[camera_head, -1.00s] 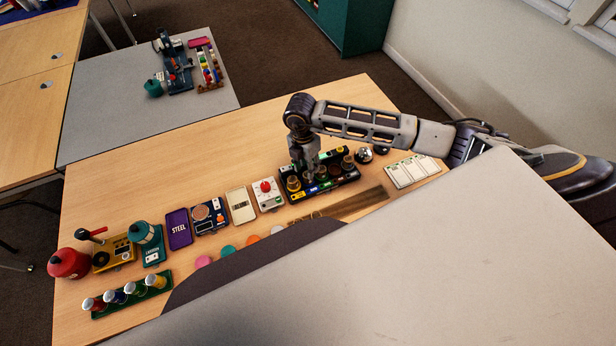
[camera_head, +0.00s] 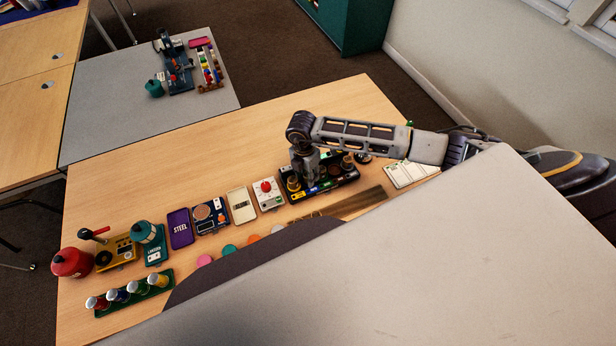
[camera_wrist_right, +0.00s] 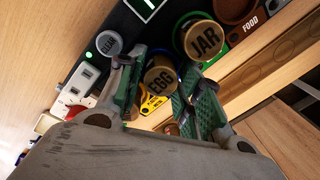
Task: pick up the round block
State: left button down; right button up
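Several round, brass-topped pieces stand in a black rack (camera_head: 328,184) near the table's middle. In the right wrist view, the round piece marked EGG (camera_wrist_right: 161,82) is between the spread fingers of my right gripper (camera_wrist_right: 160,74). Another round piece marked JAR (camera_wrist_right: 205,41) is just beyond the right finger. I cannot tell which is meant by the round block. In the head view my right gripper (camera_head: 306,176) points down at the rack's left part, and the hand hides some pieces. The fingers look open, with no clear grip. My left gripper is out of view.
A white box with a red knob (camera_head: 266,188) stands left of the rack, and a white card sheet (camera_head: 408,174) lies to its right. A purple STEEL tray (camera_head: 180,228) and a green stand with pegs (camera_head: 133,292) are further left. The table behind the rack is clear.

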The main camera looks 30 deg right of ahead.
jog(key=c, duration=0.5)
jog(key=shift+o, duration=0.2)
jog(key=shift+r, duration=0.1)
jog(key=shift+r+b, duration=0.55)
jog(key=shift+r, duration=4.4)
jog(key=shift+s, duration=0.1)
jog(key=shift+d, duration=0.1)
